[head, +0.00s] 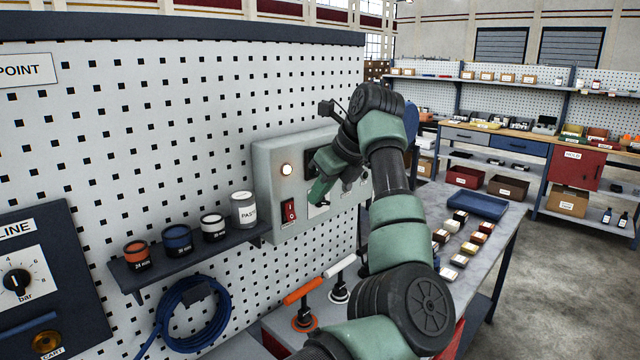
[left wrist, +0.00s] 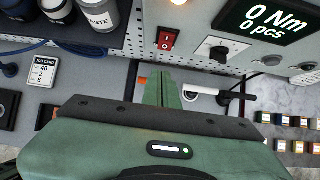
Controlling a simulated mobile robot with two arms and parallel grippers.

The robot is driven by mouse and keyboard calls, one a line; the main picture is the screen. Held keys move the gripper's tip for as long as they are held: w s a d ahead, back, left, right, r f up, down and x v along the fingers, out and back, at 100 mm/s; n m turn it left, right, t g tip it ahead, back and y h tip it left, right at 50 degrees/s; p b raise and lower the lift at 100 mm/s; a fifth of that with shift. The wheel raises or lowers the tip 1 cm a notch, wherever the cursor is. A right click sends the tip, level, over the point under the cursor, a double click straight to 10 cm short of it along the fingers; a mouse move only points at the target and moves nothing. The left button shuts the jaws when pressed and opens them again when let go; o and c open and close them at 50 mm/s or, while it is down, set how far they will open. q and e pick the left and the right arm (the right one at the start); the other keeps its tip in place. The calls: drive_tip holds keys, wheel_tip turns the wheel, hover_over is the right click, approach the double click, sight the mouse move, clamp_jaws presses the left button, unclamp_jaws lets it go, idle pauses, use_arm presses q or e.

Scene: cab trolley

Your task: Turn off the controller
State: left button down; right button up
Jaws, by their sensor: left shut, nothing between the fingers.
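The controller (head: 265,165) is a grey box on the pegboard. Its round lamp (head: 286,169) glows warm white. Below the lamp is a red rocker switch (head: 288,211), which also shows in the left wrist view (left wrist: 168,41). Also in that view are the controller's lit display (left wrist: 272,22), reading 0 Nm and 0 pcs, and a black knob (left wrist: 218,50). My left gripper (head: 319,192) is shut and empty, in front of the controller and right of the red switch; contact cannot be told. Its closed fingers (left wrist: 163,88) point toward the panel. My arm hides the controller's right part.
A shelf with jars (head: 190,246) sticks out left of the controller. A blue coiled hose (head: 190,315) hangs below it. Screwdriver-like tools with orange (head: 303,290) and white handles stand below the controller. A bench with a blue tray (head: 477,205) is at right.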

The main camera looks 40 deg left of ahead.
sight(290, 219)
use_arm(q)
drive_tip(key=p+x, duration=0.1)
drive_tip(key=x, duration=0.1)
drive_tip(key=a+p+x, duration=0.1)
drive_tip(key=x, duration=0.2)
drive_tip(key=r+p+x, duration=0.1)
drive_tip(key=p+x, duration=0.1)
drive_tip(key=x, duration=0.1)
drive_tip(key=shift+a+f, duration=0.1)
drive_tip(key=shift+a, duration=0.3)
drive_tip(key=shift+a+f, duration=0.25)
drive_tip(key=shift+a, duration=0.05)
drive_tip(key=shift+w, duration=0.1)
drive_tip(key=shift+f, duration=0.1)
